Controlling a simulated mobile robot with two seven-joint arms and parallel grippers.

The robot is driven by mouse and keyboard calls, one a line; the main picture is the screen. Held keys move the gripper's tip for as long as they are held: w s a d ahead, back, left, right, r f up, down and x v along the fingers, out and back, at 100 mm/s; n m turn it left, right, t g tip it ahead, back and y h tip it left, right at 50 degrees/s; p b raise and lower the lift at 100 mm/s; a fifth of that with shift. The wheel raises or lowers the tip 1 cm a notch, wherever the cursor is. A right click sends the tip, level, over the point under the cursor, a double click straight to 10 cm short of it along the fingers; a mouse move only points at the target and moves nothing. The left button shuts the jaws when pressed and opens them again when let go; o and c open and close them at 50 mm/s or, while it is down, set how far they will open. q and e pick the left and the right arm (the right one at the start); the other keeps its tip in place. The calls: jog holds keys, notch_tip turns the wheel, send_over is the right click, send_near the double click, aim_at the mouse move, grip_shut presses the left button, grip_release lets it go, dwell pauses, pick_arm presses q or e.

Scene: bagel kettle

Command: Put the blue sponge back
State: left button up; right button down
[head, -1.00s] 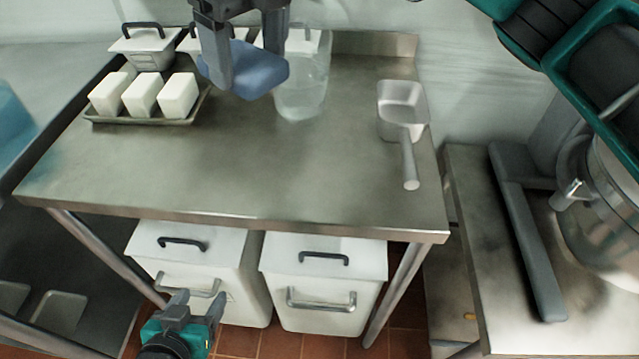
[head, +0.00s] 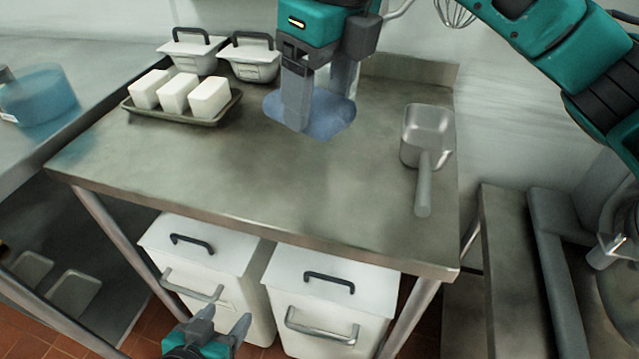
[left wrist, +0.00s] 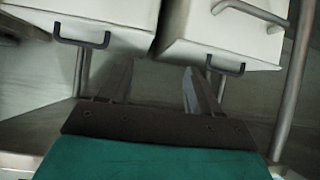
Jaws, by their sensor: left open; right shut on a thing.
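The blue sponge (head: 333,118) is between the fingers of my right gripper (head: 318,112), low over the steel table (head: 250,180). The fingers hide part of it, and I cannot tell whether it touches the tabletop. My right gripper is shut on it, reaching in from the upper right. My left gripper (head: 222,325) is open and empty, low in front of the white bins under the table. Its spread fingers also show in the left wrist view (left wrist: 155,90).
A tray (head: 210,119) with several white blocks and two lidded containers (head: 190,52) (head: 250,62) stand at the table's back left. A metal scoop (head: 428,150) lies at the right. White bins (head: 205,255) (head: 330,290) stand below. The table's front middle is clear.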

notch_tip(320, 180, down, 8)
jog(key=shift+f+b, duration=0.1)
jog(key=shift+b, duration=0.65)
notch_tip(320, 180, down, 4)
jog(key=shift+f+b, duration=0.25)
jog(key=shift+b, duration=0.3)
pick_arm(q)
jog(key=shift+w+d+f, duration=0.1)
jog(key=shift+d+f, duration=0.1)
jog(key=shift+f, duration=0.3)
jog(key=shift+w+d+f, duration=0.1)
jog(key=shift+d+f, duration=0.05)
jog(key=shift+f, duration=0.35)
pick_arm(e)
jog(key=shift+f, duration=0.25)
jog(key=shift+f, duration=0.1)
jog(key=shift+c, duration=0.4)
grip_release()
